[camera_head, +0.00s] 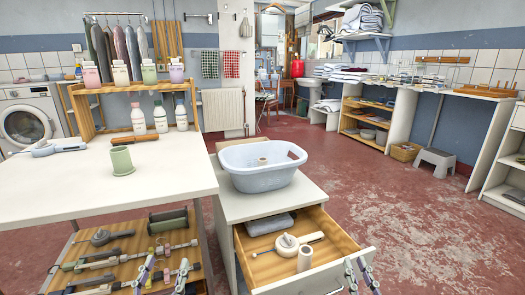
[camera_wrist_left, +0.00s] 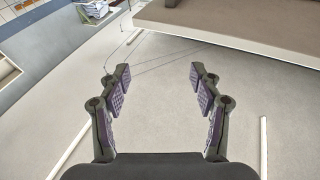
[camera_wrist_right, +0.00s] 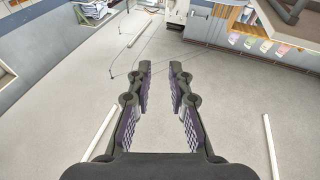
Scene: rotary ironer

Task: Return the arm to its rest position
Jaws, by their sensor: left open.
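My left gripper (camera_head: 164,271) is low in the head view, in front of the white table's lower shelf. In the left wrist view its purple-padded fingers (camera_wrist_left: 160,74) are wide apart with nothing between them.
The white table (camera_head: 60,192) bears a green cup (camera_head: 122,161). An open drawer (camera_head: 345,255) holds a round white item and a small cylinder. A light-blue basket (camera_head: 262,178) stands on the cabinet above it. Open red floor (camera_head: 420,225) lies to the right.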

